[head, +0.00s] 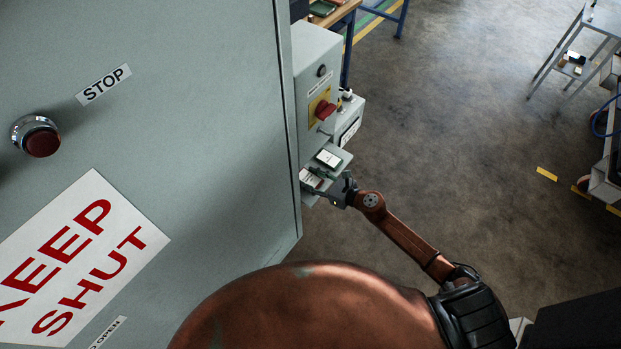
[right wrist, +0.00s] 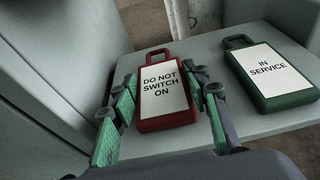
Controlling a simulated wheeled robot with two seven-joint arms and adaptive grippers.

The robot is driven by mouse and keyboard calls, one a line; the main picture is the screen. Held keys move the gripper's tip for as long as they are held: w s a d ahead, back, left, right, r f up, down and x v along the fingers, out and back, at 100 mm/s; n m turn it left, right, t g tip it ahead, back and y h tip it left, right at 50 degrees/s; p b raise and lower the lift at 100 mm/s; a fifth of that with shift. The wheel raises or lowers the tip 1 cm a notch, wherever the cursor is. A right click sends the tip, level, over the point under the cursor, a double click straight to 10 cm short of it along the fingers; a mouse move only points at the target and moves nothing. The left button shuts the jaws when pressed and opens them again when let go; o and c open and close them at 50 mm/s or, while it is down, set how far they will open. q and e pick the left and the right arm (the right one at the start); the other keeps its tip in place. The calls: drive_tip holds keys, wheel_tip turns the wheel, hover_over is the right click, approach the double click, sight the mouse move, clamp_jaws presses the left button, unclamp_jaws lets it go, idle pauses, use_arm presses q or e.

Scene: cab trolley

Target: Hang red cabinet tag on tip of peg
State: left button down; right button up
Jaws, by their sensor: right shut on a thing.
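The red tag (right wrist: 168,122), with a white label reading "DO NOT SWITCH ON" and a loop at its far end, lies face up over a small grey shelf (right wrist: 235,125) in the right wrist view. My right gripper (right wrist: 166,95) is shut on it, one green-padded finger along each side. I cannot tell whether the tag touches the shelf. In the head view the red tag (head: 311,179) shows beside my right gripper (head: 328,190), partly hidden. I cannot make out the peg clearly; a small rod (head: 325,132) shows below the red switch (head: 325,111). My left gripper is out of view.
A green tag (right wrist: 270,76) reading "IN SERVICE" lies on the shelf right of the red one. A large grey cabinet door (head: 200,130) fills the left of the head view, close to the shelf. A grey switch box (head: 318,60) stands above the shelf.

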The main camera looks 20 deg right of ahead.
drive_tip(key=shift+f, duration=0.15)
drive_tip(key=shift+f, duration=0.15)
drive_tip(key=o, duration=1.2)
drive_tip(key=shift+o, duration=0.2)
drive_tip(key=v, duration=0.2)
drive_tip(key=b+v, duration=0.1)
drive_tip(key=v, duration=0.3)
drive_tip(key=shift+s+d+f+b, duration=0.1)
drive_tip(key=shift+s+f+b, duration=0.1)
drive_tip(key=shift+s+b, duration=0.2)
drive_tip(key=shift+s+d+r, duration=0.3)
drive_tip(key=shift+s+d, duration=0.05)
drive_tip(key=shift+s, duration=0.15)
